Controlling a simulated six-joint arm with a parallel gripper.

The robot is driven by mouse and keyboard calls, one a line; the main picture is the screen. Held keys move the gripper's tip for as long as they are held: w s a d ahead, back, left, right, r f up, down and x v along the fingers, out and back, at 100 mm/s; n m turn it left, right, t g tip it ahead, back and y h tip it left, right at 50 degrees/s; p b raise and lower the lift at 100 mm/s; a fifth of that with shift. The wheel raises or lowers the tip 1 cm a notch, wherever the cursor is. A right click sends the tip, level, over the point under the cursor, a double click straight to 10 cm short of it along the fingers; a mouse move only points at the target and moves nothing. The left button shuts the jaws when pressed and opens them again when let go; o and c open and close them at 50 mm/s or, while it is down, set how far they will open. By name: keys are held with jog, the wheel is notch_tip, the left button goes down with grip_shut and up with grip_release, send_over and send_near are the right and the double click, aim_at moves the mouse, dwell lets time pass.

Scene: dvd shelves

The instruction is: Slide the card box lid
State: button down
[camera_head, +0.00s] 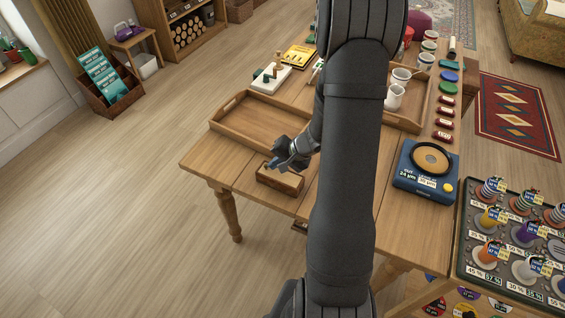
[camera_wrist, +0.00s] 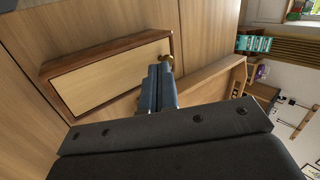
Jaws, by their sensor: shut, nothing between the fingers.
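The card box (camera_head: 279,181) is a small wooden box on the near left part of the table, below the wooden tray. In the wrist view the card box (camera_wrist: 58,66) has a darker brown frame around a pale flat lid (camera_wrist: 112,76). A small round brass-coloured knob (camera_wrist: 166,60) shows at the lid's right end. My gripper (camera_head: 274,164) is above the box in the head view. In the wrist view my gripper (camera_wrist: 158,72) is shut, its fingertips close to the knob. I cannot tell whether they touch it. The inside of the box is hidden.
An empty wooden tray (camera_head: 235,130) lies just behind the box. A blue scale-like device (camera_head: 408,178) stands at right, near a rack of coloured pieces (camera_head: 470,250). White cups (camera_head: 394,98) stand on another tray. My arm hides the table's middle.

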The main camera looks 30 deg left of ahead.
jog(key=shift+a, duration=0.1)
jog(key=a, duration=1)
jog(key=shift+w+a, duration=0.15)
jog(key=shift+a, duration=0.05)
jog(key=d+f+v, duration=0.1)
jog(key=v, duration=1.2)
jog(key=shift+d, duration=0.45)
jog(key=shift+w+f, duration=0.1)
